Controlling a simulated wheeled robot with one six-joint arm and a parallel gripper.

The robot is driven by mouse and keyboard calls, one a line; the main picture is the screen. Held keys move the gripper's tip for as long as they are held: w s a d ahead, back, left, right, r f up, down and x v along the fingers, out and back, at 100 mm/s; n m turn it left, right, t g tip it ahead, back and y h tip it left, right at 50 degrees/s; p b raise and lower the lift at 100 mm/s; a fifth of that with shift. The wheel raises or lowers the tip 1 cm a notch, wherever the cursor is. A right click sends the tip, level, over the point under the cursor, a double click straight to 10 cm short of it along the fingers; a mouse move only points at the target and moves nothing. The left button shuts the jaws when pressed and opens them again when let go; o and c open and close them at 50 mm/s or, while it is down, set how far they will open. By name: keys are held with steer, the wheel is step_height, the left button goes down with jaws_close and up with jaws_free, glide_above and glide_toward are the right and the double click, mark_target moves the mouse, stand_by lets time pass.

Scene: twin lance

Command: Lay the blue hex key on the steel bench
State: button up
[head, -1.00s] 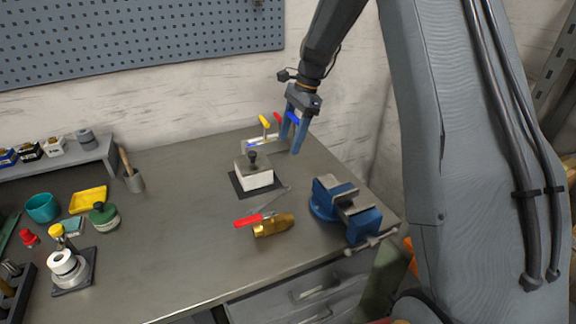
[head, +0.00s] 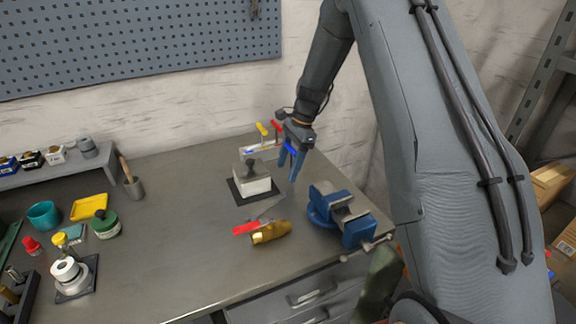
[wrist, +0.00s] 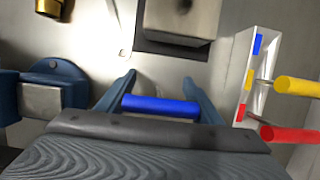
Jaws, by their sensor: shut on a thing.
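My gripper (head: 287,169) is shut on the blue hex key, gripping its blue handle (head: 290,150) between the two fingers. My gripper is over the back right of the steel bench (head: 185,185); the gap to the bench top is hard to judge. The holder (wrist: 243,85), with blue, yellow and red marks, stands beside my gripper and holds the yellow hex key (wrist: 298,86) and the red hex key (wrist: 290,134).
A white block with a black knob (head: 254,182) stands on a dark plate left of my gripper. A blue vise (head: 345,212) sits at the right edge. A red-handled tool (head: 247,228) and a brass piece (head: 271,232) lie in front. The bench's middle left is clear.

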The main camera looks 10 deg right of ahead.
steer(key=o, duration=1.2)
steer(key=b+v, duration=0.3)
steer(key=v, duration=0.9)
steer(key=shift+r, duration=0.1)
